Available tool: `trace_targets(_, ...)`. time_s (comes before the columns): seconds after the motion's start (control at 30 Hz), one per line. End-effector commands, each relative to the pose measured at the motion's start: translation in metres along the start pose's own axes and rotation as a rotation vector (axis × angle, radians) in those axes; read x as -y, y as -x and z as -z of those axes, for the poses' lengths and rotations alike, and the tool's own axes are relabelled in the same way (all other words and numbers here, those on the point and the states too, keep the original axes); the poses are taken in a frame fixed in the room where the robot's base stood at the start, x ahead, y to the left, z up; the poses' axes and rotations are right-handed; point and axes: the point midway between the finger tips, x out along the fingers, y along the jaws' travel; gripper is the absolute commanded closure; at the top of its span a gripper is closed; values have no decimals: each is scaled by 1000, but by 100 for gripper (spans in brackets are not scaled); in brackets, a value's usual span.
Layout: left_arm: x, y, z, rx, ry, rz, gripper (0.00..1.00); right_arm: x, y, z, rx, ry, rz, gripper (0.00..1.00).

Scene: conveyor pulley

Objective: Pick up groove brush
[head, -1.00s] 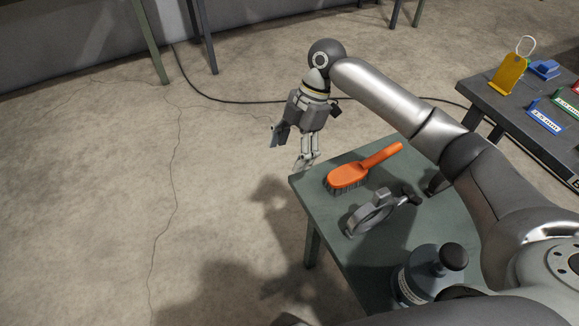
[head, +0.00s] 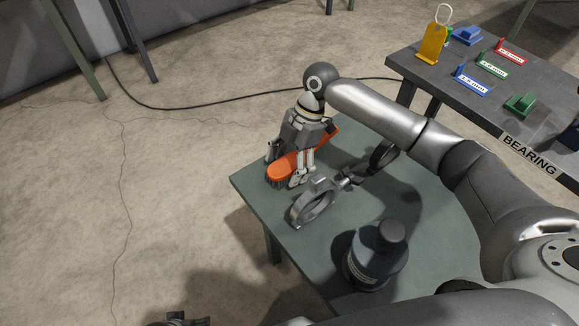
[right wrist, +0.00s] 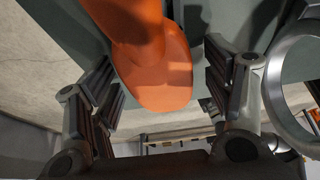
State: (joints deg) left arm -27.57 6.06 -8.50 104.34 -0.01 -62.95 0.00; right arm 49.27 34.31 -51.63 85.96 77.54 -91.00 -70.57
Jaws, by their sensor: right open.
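The groove brush (head: 281,171) has an orange handle and back with dark bristles. It lies on the left part of the green-grey table (head: 262,195). My right gripper (head: 288,164) is over the brush with its fingers pointing down, partly hiding the handle. In the right wrist view, the orange brush (right wrist: 158,82) lies between the two dark-padded fingers of the open right gripper (right wrist: 163,78). Gaps show on both sides, so the fingers do not close on it. A small dark part at the bottom edge of the head view, perhaps my left gripper (head: 182,320), is mostly cut off.
A grey ring clamp (head: 314,203) lies close to the right of the brush; its ring edge also shows in the right wrist view (right wrist: 274,85). A dark bottle (head: 374,258) stands nearer. Another table (head: 405,62) holds a yellow tag stand (head: 432,43) and coloured labelled blocks.

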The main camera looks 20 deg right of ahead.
Motion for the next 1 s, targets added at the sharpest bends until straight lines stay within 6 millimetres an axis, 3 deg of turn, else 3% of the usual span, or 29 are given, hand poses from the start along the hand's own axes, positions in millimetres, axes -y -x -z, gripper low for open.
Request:
trace_targets(0.07,0,0,0,0,0,0,27,0,0,0,0,0,0,28)
trace_targets(0.5,0,0,0,0,0,0,27,0,1,0,-1,0,-1,81)
trace_targets(0.77,0,1,0,-2,0,0,27,-1,5,2,-1,0,-2,81)
trace_targets(0.83,0,0,1,-8,0,0,27,-1,12,5,-1,0,-2,81)
trace_targets(1.0,-1,-22,-14,15,-2,-1,27,-1,41,17,-1,2,-4,81)
